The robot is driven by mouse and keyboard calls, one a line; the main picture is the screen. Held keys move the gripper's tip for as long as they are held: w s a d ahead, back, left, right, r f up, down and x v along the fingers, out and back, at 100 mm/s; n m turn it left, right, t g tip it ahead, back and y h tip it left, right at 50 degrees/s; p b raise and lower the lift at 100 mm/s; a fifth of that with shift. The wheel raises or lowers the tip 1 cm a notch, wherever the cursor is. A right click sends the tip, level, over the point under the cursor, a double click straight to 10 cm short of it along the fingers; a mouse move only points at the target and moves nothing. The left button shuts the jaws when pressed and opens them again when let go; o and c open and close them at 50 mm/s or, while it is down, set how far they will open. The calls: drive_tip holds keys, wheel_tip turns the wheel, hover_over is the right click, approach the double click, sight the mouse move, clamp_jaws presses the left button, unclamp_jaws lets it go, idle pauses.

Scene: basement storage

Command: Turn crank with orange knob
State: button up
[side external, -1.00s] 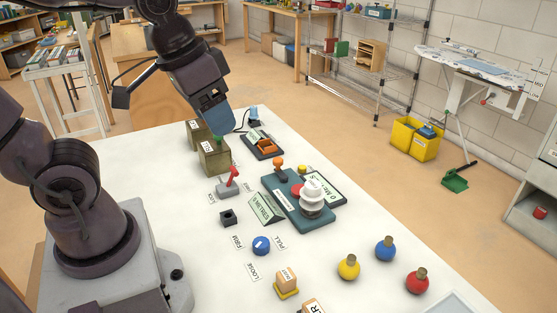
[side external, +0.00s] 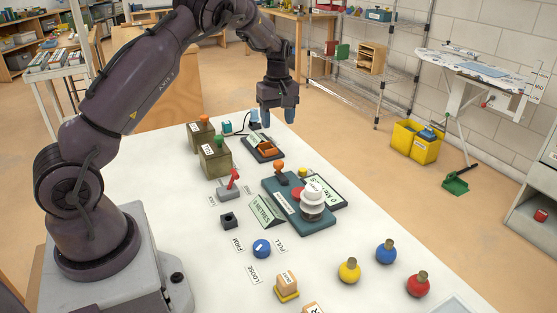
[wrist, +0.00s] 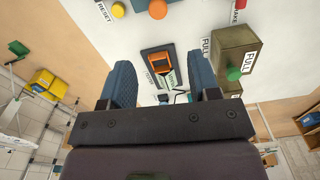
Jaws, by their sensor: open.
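My gripper (side external: 277,117) is open and empty, pointing down above the table's far end. In the wrist view its two blue fingers (wrist: 163,78) stand apart with nothing between them. An orange knob (side external: 280,167) on a dark stem stands on the teal base (side external: 317,229), nearer the camera than my gripper. An orange knob also shows at the top of the wrist view (wrist: 158,9). Another orange knob (side external: 204,118) tops the rear olive box (side external: 196,134). I cannot tell which knob belongs to a crank. My gripper touches neither.
A front olive box (side external: 215,160) has a green knob. An orange rocker switch (side external: 264,151) sits between the boxes and the teal base.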

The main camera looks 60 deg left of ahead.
sight(279, 162)
drive_tip(key=shift+n, duration=0.5)
drive_tip(key=f, duration=1.2)
drive_tip(key=shift+d+f, duration=0.2)
drive_tip(key=shift+f, duration=0.2)
drive_tip(key=shift+w, duration=0.1)
drive_tip(key=c, duration=0.9)
